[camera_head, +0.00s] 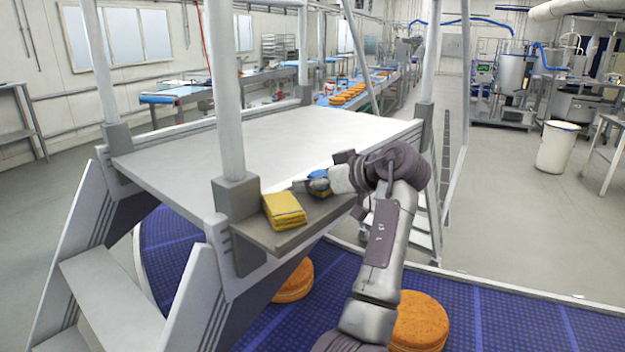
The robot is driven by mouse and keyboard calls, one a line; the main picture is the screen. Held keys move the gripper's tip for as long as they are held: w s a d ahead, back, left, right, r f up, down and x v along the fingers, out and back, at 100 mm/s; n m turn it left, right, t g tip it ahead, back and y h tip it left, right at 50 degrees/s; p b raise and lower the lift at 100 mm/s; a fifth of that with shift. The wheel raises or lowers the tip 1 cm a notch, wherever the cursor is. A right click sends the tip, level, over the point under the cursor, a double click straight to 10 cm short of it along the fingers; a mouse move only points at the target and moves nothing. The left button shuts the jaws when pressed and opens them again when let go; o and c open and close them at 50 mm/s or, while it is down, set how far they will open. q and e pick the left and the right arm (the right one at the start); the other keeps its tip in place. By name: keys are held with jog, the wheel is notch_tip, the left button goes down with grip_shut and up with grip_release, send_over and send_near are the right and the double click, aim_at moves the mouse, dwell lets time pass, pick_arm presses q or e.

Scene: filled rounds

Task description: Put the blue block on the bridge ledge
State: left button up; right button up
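The blue block (319,176) is at the right part of the bridge ledge (330,207), partly hidden by my gripper. I cannot tell whether the block's underside touches the ledge.
A yellow stack (284,210) lies on the ledge left of my gripper. The white bridge platform (250,140) is bare. Below, a blue conveyor (500,325) carries orange-brown rounds (420,322).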

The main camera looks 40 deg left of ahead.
pick_arm(q)
jog(key=shift+o, duration=0.5)
jog(key=shift+d+r, duration=0.1)
jog(key=b+v, duration=0.5)
jog(key=v, duration=0.6)
jog(key=shift+d+r, duration=0.15)
jog(key=shift+d, duration=0.25)
